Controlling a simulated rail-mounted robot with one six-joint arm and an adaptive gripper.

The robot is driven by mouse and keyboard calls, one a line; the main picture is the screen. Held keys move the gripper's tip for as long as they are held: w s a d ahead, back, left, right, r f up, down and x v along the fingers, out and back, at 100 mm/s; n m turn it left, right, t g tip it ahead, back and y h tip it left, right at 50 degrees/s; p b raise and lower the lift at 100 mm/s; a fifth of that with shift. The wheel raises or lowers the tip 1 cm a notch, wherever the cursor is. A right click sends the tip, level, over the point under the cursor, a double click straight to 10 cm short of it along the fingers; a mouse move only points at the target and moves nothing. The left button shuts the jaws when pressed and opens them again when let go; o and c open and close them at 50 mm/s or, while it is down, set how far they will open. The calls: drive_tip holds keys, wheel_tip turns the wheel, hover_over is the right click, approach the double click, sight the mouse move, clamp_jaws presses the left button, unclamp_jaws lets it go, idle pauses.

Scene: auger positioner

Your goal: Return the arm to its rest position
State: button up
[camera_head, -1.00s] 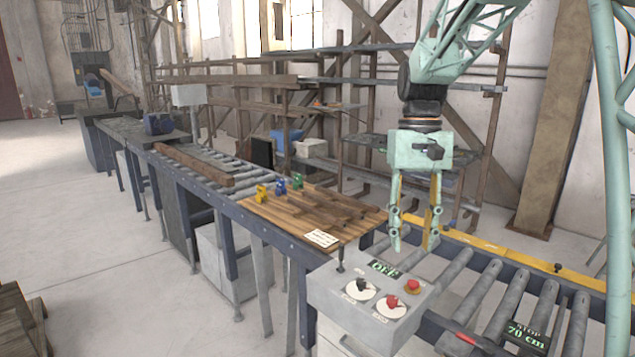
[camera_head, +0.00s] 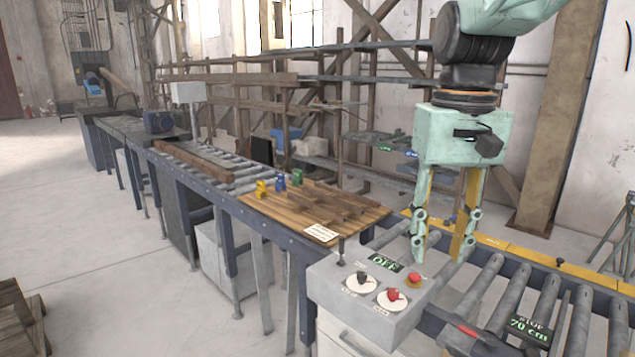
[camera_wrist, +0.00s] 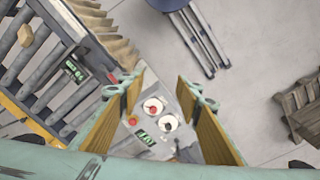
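My arm's gripper (camera_head: 440,248) hangs pointing down at the right of the head view, beside and above the roller conveyor (camera_head: 488,283). Its two fingers are apart with nothing between them. In the wrist view, the open gripper (camera_wrist: 162,88) also shows an empty gap. The grey control box (camera_head: 350,310) is just left of and in front of the fingertips in the head view. It carries two dials, a red button (camera_head: 415,280) and a display reading OFF (camera_head: 384,263). In the wrist view, the box (camera_wrist: 150,125) shows between the fingers.
A wooden board (camera_head: 345,222) with yellow, blue and green pieces lies on the conveyor line. A stop unit (camera_head: 528,330) reading 70 cm sits at the lower right. Shelving racks (camera_head: 330,110) stand behind. The floor at the left is largely clear.

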drive_tip(key=s+f+t+b, duration=0.2)
drive_tip(key=s+f, duration=0.1)
drive_tip(key=s, duration=0.9)
drive_tip(key=s+f+t+b, duration=0.1)
drive_tip(key=s+f, duration=0.3)
drive_tip(key=s, duration=0.8)
drive_tip(key=shift+t+b, duration=0.4)
drive_tip(key=shift+b, duration=0.3)
